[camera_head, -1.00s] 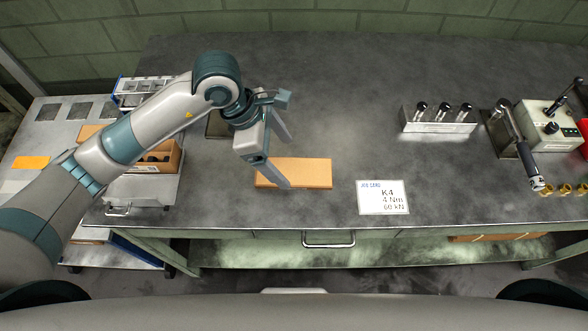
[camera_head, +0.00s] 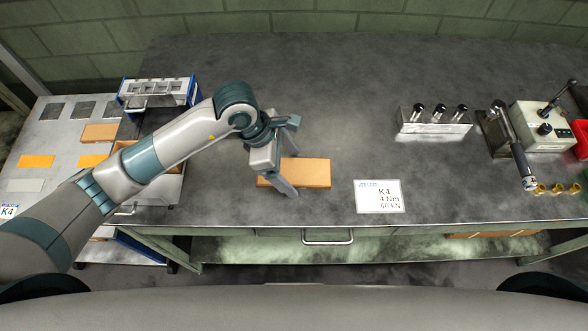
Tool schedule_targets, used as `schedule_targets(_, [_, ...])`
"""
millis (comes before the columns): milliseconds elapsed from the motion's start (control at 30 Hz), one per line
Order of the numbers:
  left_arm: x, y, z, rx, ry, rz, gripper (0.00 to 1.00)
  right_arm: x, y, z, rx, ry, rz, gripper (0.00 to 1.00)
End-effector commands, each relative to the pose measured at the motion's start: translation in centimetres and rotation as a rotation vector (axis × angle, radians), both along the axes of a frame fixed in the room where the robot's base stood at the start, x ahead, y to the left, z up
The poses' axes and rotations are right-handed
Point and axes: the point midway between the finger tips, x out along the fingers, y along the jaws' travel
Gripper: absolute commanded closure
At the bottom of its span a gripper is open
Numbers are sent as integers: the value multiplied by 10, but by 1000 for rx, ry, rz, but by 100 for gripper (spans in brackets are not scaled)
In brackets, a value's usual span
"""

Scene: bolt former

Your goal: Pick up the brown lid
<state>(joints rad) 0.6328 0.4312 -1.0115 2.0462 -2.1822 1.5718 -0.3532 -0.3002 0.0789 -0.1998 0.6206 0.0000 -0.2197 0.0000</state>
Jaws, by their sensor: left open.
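The brown lid (camera_head: 312,173) is a flat, orange-brown rectangular slab lying on the grey bench top, left of the white job card. My left gripper (camera_head: 294,173) is at the lid's left half, pointing down. Its jaws are open. The near finger passes in front of the lid and hides part of it; the far finger tip is at or near the lid's back edge. I cannot tell whether either finger touches the lid. My right gripper is not in view.
The job card (camera_head: 379,196) lies right of the lid. A rack with black-handled tools (camera_head: 435,124) stands farther right, near a press-like device (camera_head: 540,128) with a lever. A side table (camera_head: 60,150) with coloured plates is at left. The bench behind the lid is clear.

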Motion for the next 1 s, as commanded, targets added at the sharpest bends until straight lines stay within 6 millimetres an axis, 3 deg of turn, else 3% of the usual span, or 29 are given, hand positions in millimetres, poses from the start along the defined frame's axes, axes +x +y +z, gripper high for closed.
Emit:
schedule_targets(100, [0, 0, 0, 0, 0, 0, 18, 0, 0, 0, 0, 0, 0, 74])
schedule_targets(300, [0, 0, 0, 0, 0, 0, 62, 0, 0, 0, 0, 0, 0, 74])
schedule_targets(733, [1, 0, 4, 0, -1, 0, 61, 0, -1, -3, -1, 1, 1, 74])
schedule_targets(1000, [1, -1, 32, -2, -5, -2, 61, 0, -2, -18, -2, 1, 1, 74])
